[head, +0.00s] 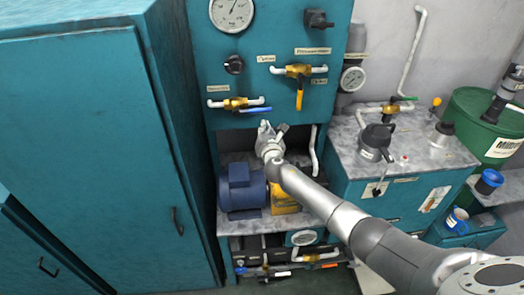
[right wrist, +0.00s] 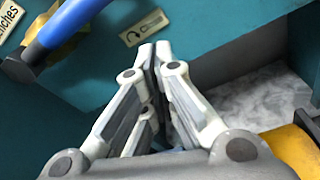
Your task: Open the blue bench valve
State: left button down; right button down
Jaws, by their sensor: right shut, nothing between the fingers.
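The blue bench valve has a brass body (head: 236,102) on the teal panel at the left, with a white pipe stub on its left. Its blue lever (head: 254,110) points right and lies about level. My right gripper (head: 265,127) is shut and empty just below the right end of the lever, apart from it as far as I can tell. In the right wrist view the closed fingertips (right wrist: 157,48) are in the middle, and the blue lever (right wrist: 72,22) is at the upper left. My left gripper is not in view.
Below are a blue motor (head: 241,187) and a yellow part (head: 283,198) in the bench recess. A black knob (head: 234,64) and a gauge (head: 232,13) sit above. A teal cabinet (head: 85,150) stands at the left.

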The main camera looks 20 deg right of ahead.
jog(key=p+v, duration=0.1)
jog(key=v, duration=0.9)
jog(key=shift+a, duration=0.3)
jog(key=shift+w, duration=0.1)
jog(key=shift+f, duration=0.1)
